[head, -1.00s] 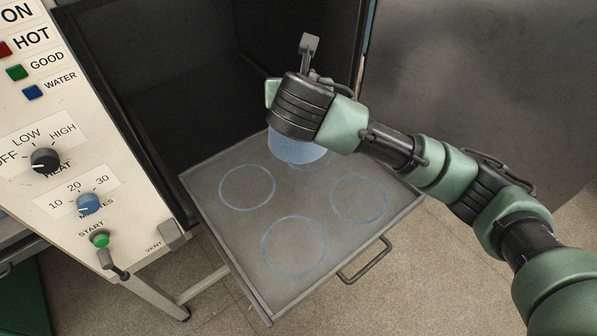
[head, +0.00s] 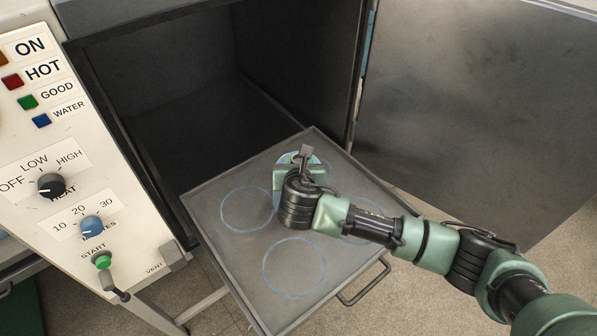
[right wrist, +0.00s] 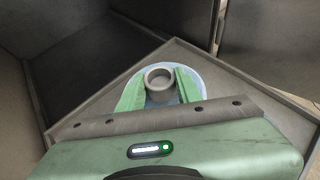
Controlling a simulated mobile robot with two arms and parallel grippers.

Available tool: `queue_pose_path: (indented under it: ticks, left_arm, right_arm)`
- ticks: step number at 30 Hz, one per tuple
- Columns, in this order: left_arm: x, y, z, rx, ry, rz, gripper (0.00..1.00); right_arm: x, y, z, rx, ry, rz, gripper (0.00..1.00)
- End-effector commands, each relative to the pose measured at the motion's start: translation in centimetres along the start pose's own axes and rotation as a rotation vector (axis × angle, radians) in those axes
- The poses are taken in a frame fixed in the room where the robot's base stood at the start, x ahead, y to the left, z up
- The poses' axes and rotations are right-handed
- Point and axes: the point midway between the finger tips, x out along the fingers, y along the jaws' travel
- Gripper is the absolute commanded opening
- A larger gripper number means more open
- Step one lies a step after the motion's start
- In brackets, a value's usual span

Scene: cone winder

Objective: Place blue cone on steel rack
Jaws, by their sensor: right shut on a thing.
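The steel rack (head: 335,262) is a flat grey tray with a low rim and several blue circles drawn on it. It sticks out from the dark chamber, and a handle (head: 363,282) is on its front edge. My right gripper (head: 298,172) is over the far middle of the rack. It is shut on the blue cone, which is mostly hidden under it in the head view. In the right wrist view, the cone (right wrist: 200,74) shows as a pale blue round with a grey core tube between my green fingers (right wrist: 160,88). I cannot tell whether it touches the rack. My left gripper is out of view.
A white control panel (head: 120,200) with knobs, coloured lamps and a green start button stands at the left. The dark chamber (head: 200,100) is open behind the rack. A large steel door (head: 470,110) stands open at the right.

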Motion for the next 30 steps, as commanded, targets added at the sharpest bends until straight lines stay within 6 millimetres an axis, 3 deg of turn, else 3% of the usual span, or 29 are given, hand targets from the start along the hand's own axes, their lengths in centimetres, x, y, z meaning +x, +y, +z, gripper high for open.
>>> queue_pose_path:
  ticks: [9,21,22,24,30]
  left_arm:
    - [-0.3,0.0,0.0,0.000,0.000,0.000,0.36]
    - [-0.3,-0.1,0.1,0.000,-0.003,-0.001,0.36]
    - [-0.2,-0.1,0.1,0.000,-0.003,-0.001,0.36]
    - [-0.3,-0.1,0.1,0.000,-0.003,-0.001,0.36]
    - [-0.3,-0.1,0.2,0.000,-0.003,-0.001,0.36]
  right_arm:
    - [1.8,0.1,-3.0,0.000,-0.005,0.002,0.00]
    - [2.0,0.1,-3.5,0.001,-0.006,0.002,0.00]
    - [2.1,0.0,-3.8,0.000,0.000,0.000,0.40]
    - [2.1,0.0,-3.8,-0.001,0.000,0.000,0.56]
    - [2.0,0.0,-3.8,-0.001,0.000,0.001,0.56]
